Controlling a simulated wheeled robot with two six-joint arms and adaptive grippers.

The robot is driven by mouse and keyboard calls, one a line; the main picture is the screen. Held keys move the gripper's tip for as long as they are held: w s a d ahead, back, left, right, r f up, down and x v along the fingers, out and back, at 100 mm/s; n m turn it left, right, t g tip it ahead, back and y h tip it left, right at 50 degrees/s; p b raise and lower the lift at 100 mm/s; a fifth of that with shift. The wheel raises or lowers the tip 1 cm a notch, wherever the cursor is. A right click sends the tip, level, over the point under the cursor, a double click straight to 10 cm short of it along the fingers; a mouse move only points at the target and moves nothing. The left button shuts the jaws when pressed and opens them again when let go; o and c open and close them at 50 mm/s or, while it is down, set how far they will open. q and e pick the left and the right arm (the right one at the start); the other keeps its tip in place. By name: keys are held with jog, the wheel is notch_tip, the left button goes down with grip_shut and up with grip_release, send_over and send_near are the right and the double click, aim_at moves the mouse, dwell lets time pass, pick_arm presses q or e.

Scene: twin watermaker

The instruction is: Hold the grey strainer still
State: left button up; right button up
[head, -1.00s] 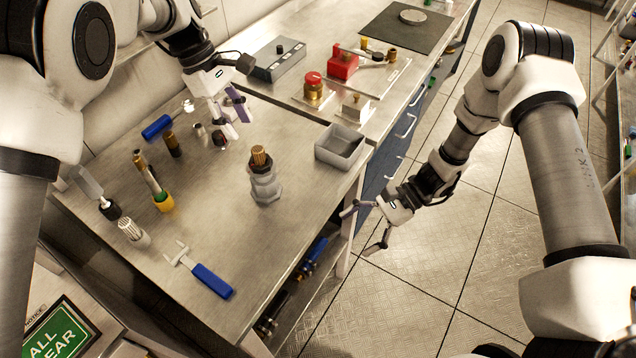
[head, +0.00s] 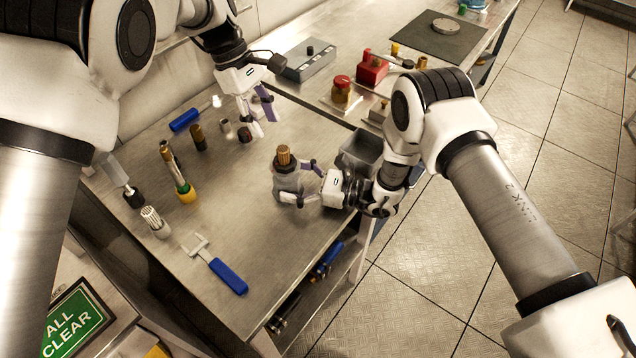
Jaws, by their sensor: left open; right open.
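The grey strainer (head: 286,180) stands upright on the steel bench, with a ribbed brass-coloured part (head: 284,155) on its top. My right gripper (head: 304,184) is open at the strainer's right side, with its two fingers reaching around the body. I cannot tell whether the fingers touch it. My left gripper (head: 262,112) is open and empty, above the back of the bench, beyond the strainer and a little to its left.
A grey bin (head: 362,148) stands behind my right gripper. A blue-handled wrench (head: 222,268), a yellow-ended tool (head: 184,188), a ribbed cylinder (head: 155,222) and several small fittings lie left of the strainer. The bench front edge is near; the bench between wrench and strainer is clear.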

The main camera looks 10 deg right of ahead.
jog(key=shift+x, duration=0.75)
jog(key=c, duration=1.7)
jog(key=shift+o, duration=0.5)
jog(key=o, duration=1.4)
jog(key=c, duration=1.4)
